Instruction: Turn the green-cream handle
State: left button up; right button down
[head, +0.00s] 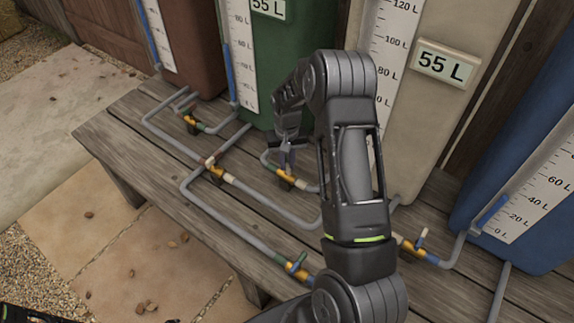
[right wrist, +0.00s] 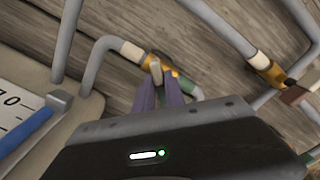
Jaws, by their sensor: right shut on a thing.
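The green-cream valve (head: 290,179) sits on a grey pipe on the wooden bench, with a green band at its left and a cream band at its right. In the right wrist view its brass body and cream handle (right wrist: 156,66) show between my fingertips. My right gripper (head: 286,160) points down over this valve and is shut on the handle; its fingers (right wrist: 160,86) show close up in the wrist view. The handle's lower part is hidden by the fingers, so its exact angle is hard to tell. My left gripper is not seen.
Other brass valves stand close by: one at the left (head: 191,119), one at centre left (head: 215,171), one in front (head: 296,268) and one at the right (head: 414,249). Grey pipes cross the bench (head: 135,125). Green (head: 300,50), cream (head: 440,110) and blue (head: 545,120) tanks stand behind.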

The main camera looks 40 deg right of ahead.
aim_at(287, 162)
jog(key=m+b, duration=0.1)
jog(key=m, duration=0.2)
jog(key=shift+m, duration=0.3)
jog(key=m, duration=0.5)
dwell(0.3)
jog(key=c, duration=1.4)
grip_release()
notch_tip(287, 162, up, 8)
jog(key=shift+f, duration=0.1)
